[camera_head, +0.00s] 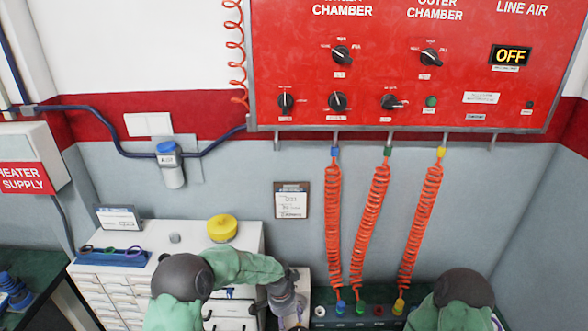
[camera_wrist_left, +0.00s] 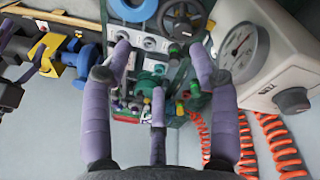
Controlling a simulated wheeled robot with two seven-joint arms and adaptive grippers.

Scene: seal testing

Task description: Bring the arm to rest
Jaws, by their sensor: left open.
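My left arm (camera_head: 245,268), in a green sleeve, reaches in from the lower left of the head view and bends over the front of the white drawer cabinet. My left gripper (camera_head: 292,312) points down near the cabinet's right edge, at the bottom of the picture. In the left wrist view the fingers of my left gripper (camera_wrist_left: 158,72) are spread apart with nothing between them. Beyond them is a panel of valves and fittings (camera_wrist_left: 150,80). My right arm (camera_head: 452,300) shows at the lower right of the head view; its gripper is out of the picture.
A white cabinet (camera_head: 255,237) carries a yellow round part (camera_head: 221,228) and a blue tray (camera_head: 112,258). Orange coiled hoses (camera_head: 333,220) hang from the red control panel (camera_head: 400,80) to the right of my left gripper. A gauge box (camera_wrist_left: 262,55) stands close right in the wrist view.

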